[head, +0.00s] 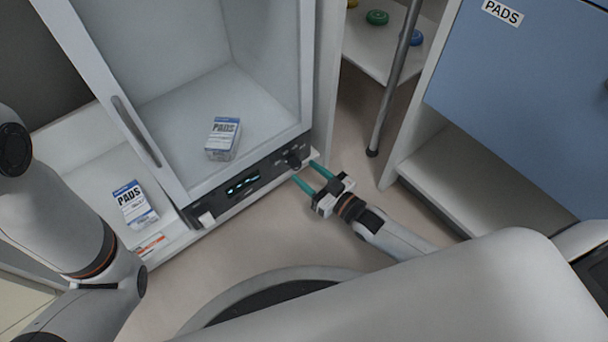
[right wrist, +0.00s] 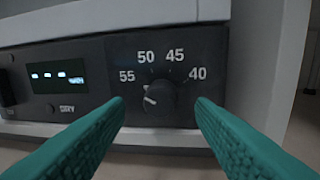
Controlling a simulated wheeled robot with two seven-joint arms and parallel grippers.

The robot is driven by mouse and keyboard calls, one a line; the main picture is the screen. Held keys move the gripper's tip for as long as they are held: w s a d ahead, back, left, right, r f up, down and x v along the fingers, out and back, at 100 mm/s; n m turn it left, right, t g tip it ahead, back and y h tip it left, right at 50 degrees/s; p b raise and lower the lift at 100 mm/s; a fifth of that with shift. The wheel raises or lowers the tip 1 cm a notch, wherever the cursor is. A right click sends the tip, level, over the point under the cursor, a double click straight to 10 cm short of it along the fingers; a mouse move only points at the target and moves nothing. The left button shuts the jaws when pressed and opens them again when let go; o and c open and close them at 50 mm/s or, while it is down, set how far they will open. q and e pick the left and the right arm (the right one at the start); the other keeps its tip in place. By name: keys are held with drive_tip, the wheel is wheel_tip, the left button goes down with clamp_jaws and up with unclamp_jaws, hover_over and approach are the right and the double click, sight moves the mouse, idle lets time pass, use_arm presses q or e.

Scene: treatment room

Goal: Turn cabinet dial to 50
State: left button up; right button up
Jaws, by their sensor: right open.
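The cabinet dial (head: 294,157) is a dark round knob at the right end of the black front panel below the cabinet. In the right wrist view the dial (right wrist: 159,98) has 55, 50, 45 and 40 printed around it, left to right. Its white mark is on the left side, roughly toward 55. My right gripper (head: 304,172) has teal fingers, open and empty, pointing at the panel. In the right wrist view its fingertips (right wrist: 159,101) are on either side of the dial, apart from it. My left arm shows at the left, but its gripper is out of view.
A lit display (right wrist: 57,78) is left of the dial. The glass-fronted cabinet (head: 185,192) holds a pads box (head: 222,138); another pads box (head: 134,203) lies left of it. A metal pole (head: 393,85) and a blue-fronted unit (head: 520,100) stand to the right.

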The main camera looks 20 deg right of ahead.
drive_tip(key=shift+b+x, duration=0.3)
drive_tip(key=shift+x, duration=0.7)
drive_tip(key=c, duration=1)
drive_tip(key=m+p, duration=0.1)
drive_tip(key=m, duration=0.2)
drive_tip(key=shift+p, duration=0.35)
drive_tip(key=shift+f+m+t+p, duration=0.15)
drive_tip(key=shift+m+t+p, duration=0.25)
drive_tip(key=shift+m, duration=2.1)
